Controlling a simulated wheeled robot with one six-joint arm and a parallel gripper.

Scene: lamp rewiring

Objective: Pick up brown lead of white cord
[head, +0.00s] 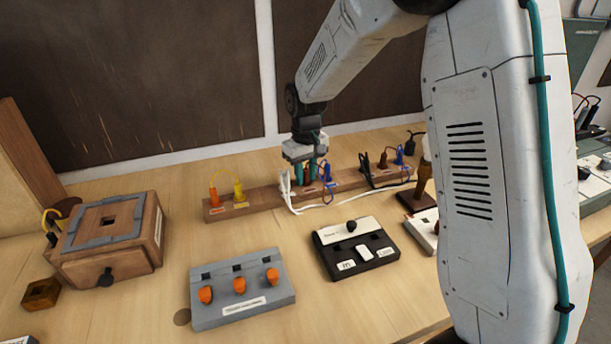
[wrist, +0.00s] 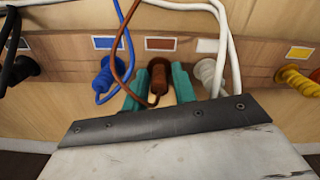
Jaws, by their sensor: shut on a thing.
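My gripper (head: 306,174) is at the wooden lead rail (head: 258,206) in the head view, pointing down. In the wrist view its two teal fingers (wrist: 160,86) are shut on the brown lead's plug (wrist: 159,78), one on each side. The brown plug is ribbed, and its thin brown wire loops up to the left. It lines up with a brown label on the rail; I cannot tell whether it still sits in its hole. The blue lead (wrist: 104,78) is just left of the fingers, and the white lead (wrist: 206,72) just right. The white cord (head: 318,204) runs along the rail's front.
Black (wrist: 20,68) and yellow (wrist: 294,76) plugs flank the group. In front stand a grey box with orange knobs (head: 243,309) and a black switch box (head: 357,272). A wooden box (head: 122,266) is at left. Bare table lies between them.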

